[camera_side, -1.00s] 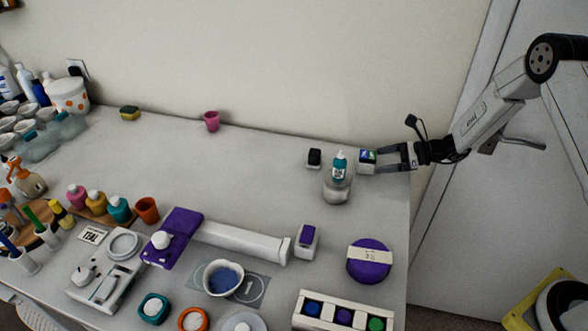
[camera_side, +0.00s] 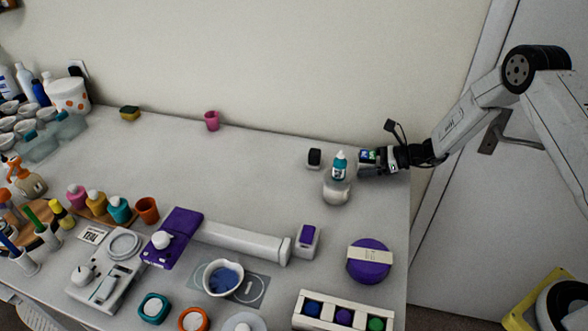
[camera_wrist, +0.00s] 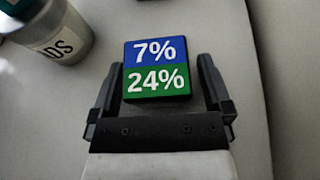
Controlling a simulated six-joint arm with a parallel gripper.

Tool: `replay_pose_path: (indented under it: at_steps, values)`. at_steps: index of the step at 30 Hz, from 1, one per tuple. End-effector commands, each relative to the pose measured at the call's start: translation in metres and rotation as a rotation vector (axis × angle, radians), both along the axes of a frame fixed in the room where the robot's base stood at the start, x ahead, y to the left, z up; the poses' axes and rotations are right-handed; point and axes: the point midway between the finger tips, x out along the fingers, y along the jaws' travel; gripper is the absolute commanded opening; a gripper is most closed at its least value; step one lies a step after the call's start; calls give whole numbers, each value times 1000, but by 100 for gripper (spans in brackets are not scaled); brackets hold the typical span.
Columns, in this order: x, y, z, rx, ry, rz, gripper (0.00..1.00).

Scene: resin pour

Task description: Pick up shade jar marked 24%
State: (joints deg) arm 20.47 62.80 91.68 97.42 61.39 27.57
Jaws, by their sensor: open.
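The shade jar (camera_wrist: 157,72) has a square top, blue with "7%" on its upper half and green with "24%" on its lower half. It stands on the table near the right end and also shows in the side view (camera_side: 367,156). My gripper (camera_wrist: 158,75) is open, with one finger on each side of the jar. Narrow gaps seem to show beside the jar, and whether a finger touches it I cannot tell. In the side view my gripper (camera_side: 373,165) is at the jar and partly hides it.

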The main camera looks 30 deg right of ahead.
Motion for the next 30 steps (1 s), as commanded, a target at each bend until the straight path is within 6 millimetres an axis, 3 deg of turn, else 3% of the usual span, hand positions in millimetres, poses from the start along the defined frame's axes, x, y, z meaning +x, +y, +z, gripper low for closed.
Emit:
replay_pose_path:
  at_steps: [8, 15, 17, 18, 30]
  values:
    - [0, 0, 0, 0, 0, 0, 100]
    - [0, 0, 0, 0, 0, 0, 24]
    - [0, 0, 0, 0, 0, 0, 5]
    - [0, 0, 1, 0, -1, 0, 1]
    - [0, 0, 5, 0, -2, 1, 1]
